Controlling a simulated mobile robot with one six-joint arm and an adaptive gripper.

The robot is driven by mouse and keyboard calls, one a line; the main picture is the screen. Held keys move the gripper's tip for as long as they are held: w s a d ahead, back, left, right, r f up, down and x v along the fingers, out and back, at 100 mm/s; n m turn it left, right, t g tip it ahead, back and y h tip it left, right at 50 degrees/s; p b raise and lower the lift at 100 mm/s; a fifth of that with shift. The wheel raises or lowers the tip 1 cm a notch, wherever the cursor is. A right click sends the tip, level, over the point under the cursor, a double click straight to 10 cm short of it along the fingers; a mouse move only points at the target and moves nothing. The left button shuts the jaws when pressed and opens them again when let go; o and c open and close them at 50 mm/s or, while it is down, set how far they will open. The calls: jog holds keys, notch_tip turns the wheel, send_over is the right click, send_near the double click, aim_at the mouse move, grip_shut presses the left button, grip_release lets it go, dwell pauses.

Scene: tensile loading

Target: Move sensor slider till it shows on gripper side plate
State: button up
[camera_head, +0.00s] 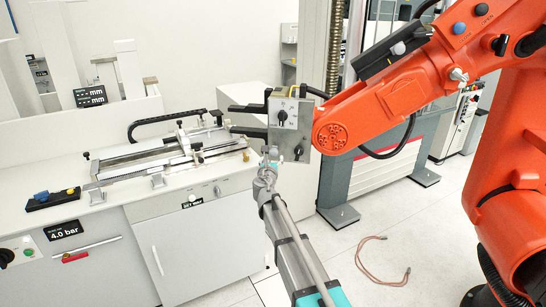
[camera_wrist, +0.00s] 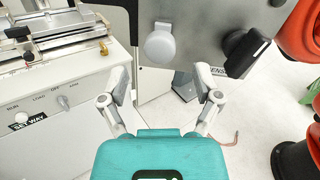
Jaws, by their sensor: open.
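The orange arm's grey gripper side plate (camera_head: 292,118) carries a black knob (camera_head: 282,115) in the head view. In the wrist view the plate (camera_wrist: 200,22) fills the upper middle, with a pale round knob (camera_wrist: 160,45) and a tilted black control (camera_wrist: 246,52). Partly hidden lettering beside the black control seems to read "SENSOR". I cannot tell for certain which part is the sensor slider, or what its setting is. My gripper (camera_wrist: 160,82) is open and empty, fingers spread just below the plate. In the head view my gripper (camera_head: 268,165) is close under the plate.
The orange arm (camera_head: 390,100) fills the right side. A white cabinet (camera_head: 200,240) with a specimen rig (camera_head: 165,160) stands left of my gripper. A reddish cable (camera_head: 380,280) lies on the floor. Open floor is to the lower right.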

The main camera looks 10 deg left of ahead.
jog(key=s, duration=0.7)
jog(key=shift+s, duration=0.25)
dwell(1.9)
jog(key=s+d+f+m+g+h, duration=0.2)
jog(key=s+d+f+m+g, duration=0.15)
jog(key=d+m, duration=0.4)
jog(key=s+d+f+m+g+h, duration=0.2)
jog(key=s+d+f+m+g, duration=0.15)
jog(key=d+m, duration=0.4)
jog(key=s+d+f+m+g+h, duration=0.2)
jog(key=s+d+f+m, duration=0.15)
jog(key=d+m, duration=0.4)
jog(key=s+d+f+m+g+y, duration=0.2)
jog(key=s+f+m+g+y, duration=0.1)
jog(key=s+m, duration=0.4)
jog(key=s+d+f+m+g+y, duration=0.2)
jog(key=s+f+m+g, duration=0.3)
jog(key=s+m, duration=0.3)
jog(key=s+g+y, duration=0.1)
jog(key=s, duration=0.2)
jog(key=shift+s+d+y, duration=0.3)
jog(key=shift+s, duration=0.05)
